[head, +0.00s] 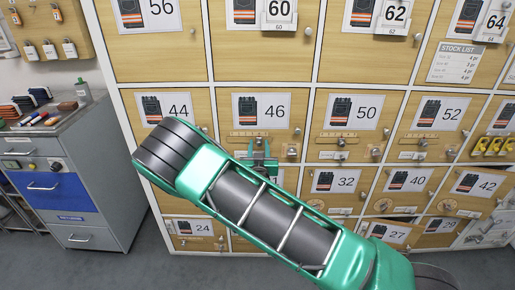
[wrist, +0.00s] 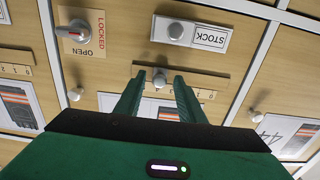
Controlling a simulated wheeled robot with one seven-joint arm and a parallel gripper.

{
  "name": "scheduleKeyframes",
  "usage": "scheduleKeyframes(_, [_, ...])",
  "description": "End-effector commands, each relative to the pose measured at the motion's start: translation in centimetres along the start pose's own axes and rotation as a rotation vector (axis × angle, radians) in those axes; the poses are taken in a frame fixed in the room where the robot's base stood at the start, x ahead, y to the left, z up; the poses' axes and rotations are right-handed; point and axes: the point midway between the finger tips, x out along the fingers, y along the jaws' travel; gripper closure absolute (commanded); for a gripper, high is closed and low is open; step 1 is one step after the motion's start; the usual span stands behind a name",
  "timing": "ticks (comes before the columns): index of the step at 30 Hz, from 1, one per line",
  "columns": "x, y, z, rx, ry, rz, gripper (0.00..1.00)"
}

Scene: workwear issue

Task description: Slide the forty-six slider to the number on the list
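The forty-six door (head: 226,127) is in the middle row in the head view, with a "46" card (head: 262,111). My gripper (head: 262,148) is in front of its lower part. In the wrist view, which is turned nearly upside down, the slider knob (wrist: 159,79) is a small grey knob on a pale number strip (wrist: 206,94). My gripper's two green fingers (wrist: 160,83) stand on either side of the knob, with a gap showing; it looks open. The fingers hide part of the strip, so the slider's number cannot be read. The stock list (head: 462,62) hangs upper right; its lines are too small to read surely.
A grey "STOCK" plate with a knob (wrist: 190,33) and a LOCKED/OPEN turn knob (wrist: 78,31) are close by on the same door. A round door knob (wrist: 75,94) is to the left. A grey-blue cabinet (head: 88,170) stands left of the lockers.

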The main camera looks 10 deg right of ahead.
Motion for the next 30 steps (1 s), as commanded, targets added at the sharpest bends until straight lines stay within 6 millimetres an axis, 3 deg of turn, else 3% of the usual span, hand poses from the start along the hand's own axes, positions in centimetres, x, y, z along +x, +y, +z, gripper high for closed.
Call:
scheduleKeyframes(8, [-1.5, -0.1, 0.1, -0.003, -0.002, -0.002, 0.64])
scheduleKeyframes(21, [-9.1, -0.1, 0.1, -0.003, -0.002, -0.002, 0.64])
scheduleKeyframes(30, [-10.6, -0.1, 0.1, -0.001, -0.001, -0.001, 0.64])
